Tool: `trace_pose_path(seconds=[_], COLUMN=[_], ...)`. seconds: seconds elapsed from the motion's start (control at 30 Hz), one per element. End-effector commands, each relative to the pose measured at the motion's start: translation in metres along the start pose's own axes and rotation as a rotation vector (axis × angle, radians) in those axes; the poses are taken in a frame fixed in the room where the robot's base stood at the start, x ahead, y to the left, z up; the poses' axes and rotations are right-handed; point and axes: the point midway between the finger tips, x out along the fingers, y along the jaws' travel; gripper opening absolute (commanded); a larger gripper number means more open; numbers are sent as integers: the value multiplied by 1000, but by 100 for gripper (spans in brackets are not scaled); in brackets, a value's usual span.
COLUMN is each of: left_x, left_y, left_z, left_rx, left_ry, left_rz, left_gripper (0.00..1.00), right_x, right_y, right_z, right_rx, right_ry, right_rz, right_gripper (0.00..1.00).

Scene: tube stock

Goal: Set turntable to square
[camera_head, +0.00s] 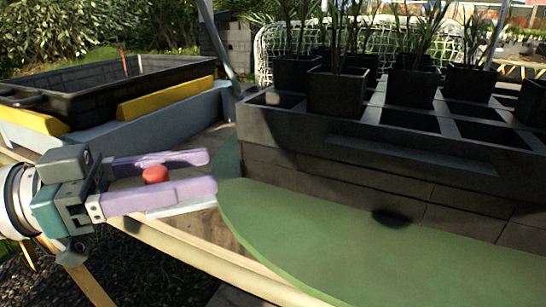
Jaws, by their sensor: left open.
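A green round turntable (370,245) lies on the wooden bench at the right. A dark block-sided planter tray (430,155) stands on it, at an angle in the picture, with potted plants in some of its square cells. My left gripper (211,172) comes in from the left, its two purple fingers open and pointing right, tips close to the turntable's left edge. A round red knob (156,175) shows between the fingers; I cannot tell whether they touch it. What it is fixed to is mostly hidden. My right gripper is not in view.
A black tray (95,100) with yellow strips (165,98) sits on a pale blue-grey stand at the left back. The pale wooden bench edge (200,245) runs below my gripper. The turntable's front is bare. A grey pole rises behind the bench.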

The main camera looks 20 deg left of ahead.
Motion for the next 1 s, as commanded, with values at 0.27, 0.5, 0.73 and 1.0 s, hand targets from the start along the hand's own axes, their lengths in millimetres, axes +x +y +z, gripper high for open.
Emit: trace_pose_path(seconds=[0.27, 0.5, 0.73, 1.0], left_x=[6, 5, 5, 5], left_y=[0, 0, 0, 0], left_z=[0, 0, 0, 0], left_rx=[-1, -1, -1, -1], left_ry=[0, -1, -1, -1], left_rz=[0, 0, 0, 0], left_gripper=[59, 40, 14, 0], right_x=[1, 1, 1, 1], right_y=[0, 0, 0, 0], right_z=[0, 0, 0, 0], right_rx=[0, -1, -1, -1], right_ry=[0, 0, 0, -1], right_rz=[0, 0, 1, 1], right_gripper=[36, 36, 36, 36])
